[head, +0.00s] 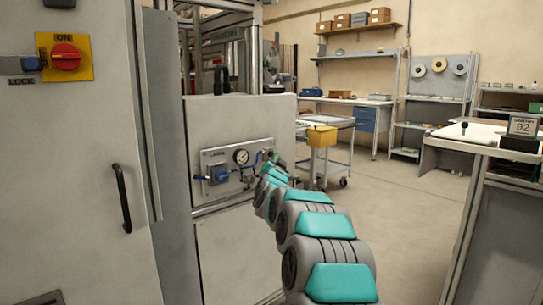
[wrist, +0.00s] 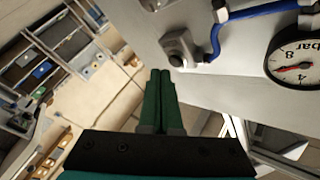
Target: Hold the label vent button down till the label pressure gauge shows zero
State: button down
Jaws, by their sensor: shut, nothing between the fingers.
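The label panel (head: 228,170) is on the grey cabinet front in the head view, with the round white pressure gauge (head: 241,156) on it. The gauge also shows in the wrist view (wrist: 298,66), upside down and cut by the right edge. Its red needle stands off across the dial; I cannot read the exact value. A small grey block with a round front (wrist: 179,48), which looks like the vent button, sits on the panel beside a blue hose. My gripper (wrist: 160,73) is shut and empty, its green fingertips just left of and below that block, seemingly apart from it.
A blue-knobbed fitting (head: 218,174) sits left of the gauge. A blue hose (wrist: 235,18) runs from the block. A yellow bin (head: 321,136) on a cart stands behind my arm. A table (head: 480,135) is at right. The floor between is open.

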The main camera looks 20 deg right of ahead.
jog(key=shift+w, duration=0.1)
jog(key=shift+w+a, duration=0.15)
jog(key=shift+w, duration=0.15)
jog(key=shift+w+a, duration=0.15)
jog(key=shift+w, duration=0.2)
dwell(2.8)
dwell(1.0)
jog(key=shift+s+d+b, duration=0.3)
jog(key=shift+s+b, duration=0.1)
jog(key=shift+s, duration=0.35)
jog(key=s+b, duration=0.1)
jog(key=s+d+b, duration=0.1)
jog(key=s, duration=0.1)
jog(key=s+b, duration=0.1)
jog(key=shift+s+d, duration=0.35)
